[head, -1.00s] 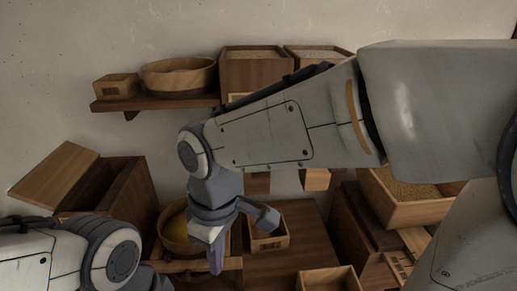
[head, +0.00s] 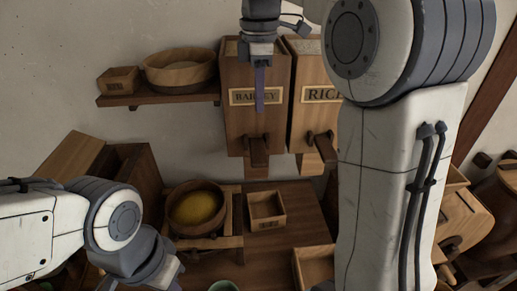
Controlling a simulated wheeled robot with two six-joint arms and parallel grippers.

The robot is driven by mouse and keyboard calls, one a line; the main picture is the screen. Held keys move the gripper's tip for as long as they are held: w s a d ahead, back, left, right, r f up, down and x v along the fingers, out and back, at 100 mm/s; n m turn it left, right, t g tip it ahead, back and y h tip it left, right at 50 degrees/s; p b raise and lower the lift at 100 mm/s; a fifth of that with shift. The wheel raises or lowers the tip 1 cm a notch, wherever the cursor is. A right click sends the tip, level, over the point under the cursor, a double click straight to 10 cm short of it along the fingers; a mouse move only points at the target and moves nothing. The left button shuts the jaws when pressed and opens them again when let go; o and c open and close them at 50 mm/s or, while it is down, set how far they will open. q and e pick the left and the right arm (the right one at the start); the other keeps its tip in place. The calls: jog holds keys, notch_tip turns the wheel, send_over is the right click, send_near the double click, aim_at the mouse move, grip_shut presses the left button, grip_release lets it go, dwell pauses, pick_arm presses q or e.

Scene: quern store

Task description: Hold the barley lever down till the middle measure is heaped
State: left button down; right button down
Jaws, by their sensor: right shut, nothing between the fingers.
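The wooden barley bin (head: 240,125), labelled BARLEY, hangs on the wall. Its lever (head: 258,152) sticks out below the label. My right gripper (head: 259,98) points down in front of the bin, its shut purple-grey fingers above the lever and apart from it in the picture. A small square wooden measure (head: 267,222) stands on the bench below the lever; no grain shows in it. Whether it is the middle one I cannot tell. My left gripper (head: 160,278) is at the bottom left, partly cut off; its jaws are unclear.
The rice bin (head: 303,120) is beside it, partly behind my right arm. A bowl of yellow stuff (head: 197,208) stands left of the measure. Another wooden box (head: 312,265) is at the front. A shelf (head: 160,97) holds a small box (head: 119,80) and a bowl (head: 180,68).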

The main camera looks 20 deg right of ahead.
aim_at(260, 163)
notch_tip(260, 163, down, 14)
jog(key=shift+r+p, duration=0.1)
jog(key=shift+p, duration=0.35)
jog(key=f+t+b, duration=0.1)
jog(key=f+b, duration=0.1)
jog(key=b, duration=0.1)
jog(key=s+f+t+b, duration=0.1)
jog(key=f+b, duration=0.1)
jog(key=b, duration=0.1)
jog(key=shift+h, duration=0.4)
jog(key=shift+f, duration=0.2)
jog(key=shift+a+f, duration=0.1)
jog(key=shift+a, duration=0.05)
jog(key=shift+a+f+t, duration=0.1)
jog(key=shift+f+t, duration=0.05)
jog(key=shift+t, duration=0.15)
jog(key=shift+s, duration=0.1)
dwell(5.2)
